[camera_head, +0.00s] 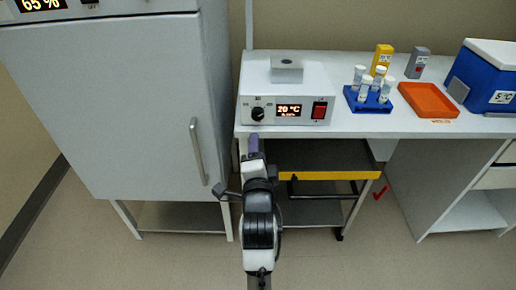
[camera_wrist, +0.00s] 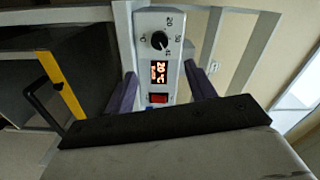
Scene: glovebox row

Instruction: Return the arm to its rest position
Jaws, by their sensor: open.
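My arm reaches forward from the bottom middle of the head view, below the front edge of the white bench. My gripper (camera_head: 253,143) has purple fingers, which point toward the bench edge just under the white heater box. In the wrist view my gripper (camera_wrist: 160,72) is open, with one purple finger on each side and nothing held between them. The box's front panel, with its knob, lit display and red switch, shows through the gap. I cannot tell the exact distance from the fingertips to the bench edge.
The white heater box (camera_head: 288,92) stands at the bench's left end. A grey cabinet (camera_head: 110,105) is close on the left. A yellow-edged cart (camera_head: 318,176) is under the bench. A blue tube rack (camera_head: 368,102), orange tray (camera_head: 428,101) and blue cooler (camera_head: 484,80) stand farther right.

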